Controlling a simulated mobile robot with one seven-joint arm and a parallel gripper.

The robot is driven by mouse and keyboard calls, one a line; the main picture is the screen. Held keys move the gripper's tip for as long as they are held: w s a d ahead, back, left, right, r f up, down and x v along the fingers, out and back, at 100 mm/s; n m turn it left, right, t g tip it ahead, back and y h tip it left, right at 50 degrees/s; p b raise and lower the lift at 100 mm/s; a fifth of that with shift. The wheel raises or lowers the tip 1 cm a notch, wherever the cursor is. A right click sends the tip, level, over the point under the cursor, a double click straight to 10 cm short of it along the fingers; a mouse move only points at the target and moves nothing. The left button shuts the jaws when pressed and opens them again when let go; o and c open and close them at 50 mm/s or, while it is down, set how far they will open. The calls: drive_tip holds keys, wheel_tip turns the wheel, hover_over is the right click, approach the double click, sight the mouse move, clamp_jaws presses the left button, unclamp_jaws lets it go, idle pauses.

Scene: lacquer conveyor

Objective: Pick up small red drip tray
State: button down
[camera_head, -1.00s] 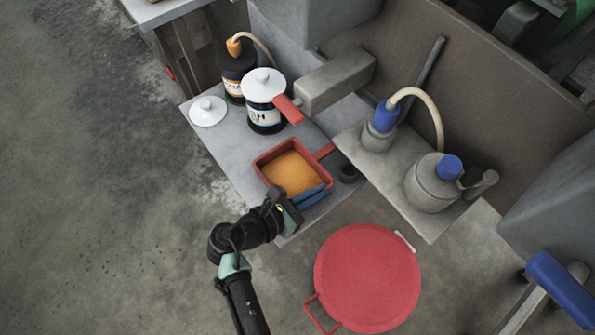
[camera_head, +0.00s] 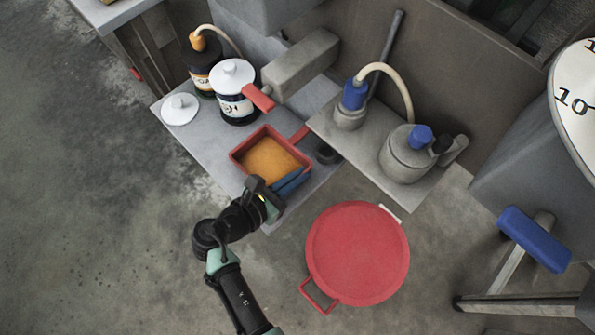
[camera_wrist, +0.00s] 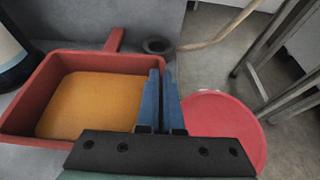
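The small red drip tray (camera_head: 238,160) is a square red pan with a handle and orange-yellow contents. It sits level on the grey bench at the end of my arm, and fills the left of the wrist view (camera_wrist: 30,100). My gripper (camera_head: 290,183) is at the tray's near right wall, pointing down. In the wrist view its two blue fingers (camera_wrist: 161,100) are close together, one inside the tray and one outside, with the wall between them. They look shut on that wall. The fingers hide part of the wall. I cannot see any clear lift.
A white-lidded pot (camera_head: 234,92) with a red handle, a white lid (camera_head: 179,109) and an orange-capped bottle (camera_head: 205,65) stand behind. A small dark ring (camera_head: 327,155) lies beside the tray. Grey blue-capped vessels (camera_head: 405,160) stand right. A large red round tray (camera_head: 357,250) sits lower right.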

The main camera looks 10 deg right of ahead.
drive_tip(key=shift+r+p, duration=1.4)
drive_tip(key=shift+r, duration=1.65)
drive_tip(key=shift+a+r, duration=0.1)
drive_tip(key=s+a+p, duration=0.2)
drive_tip(key=s+a, duration=0.9)
drive_tip(key=a, duration=0.4)
drive_tip(key=shift+s+a, duration=0.2)
drive_tip(key=shift+a, duration=0.05)
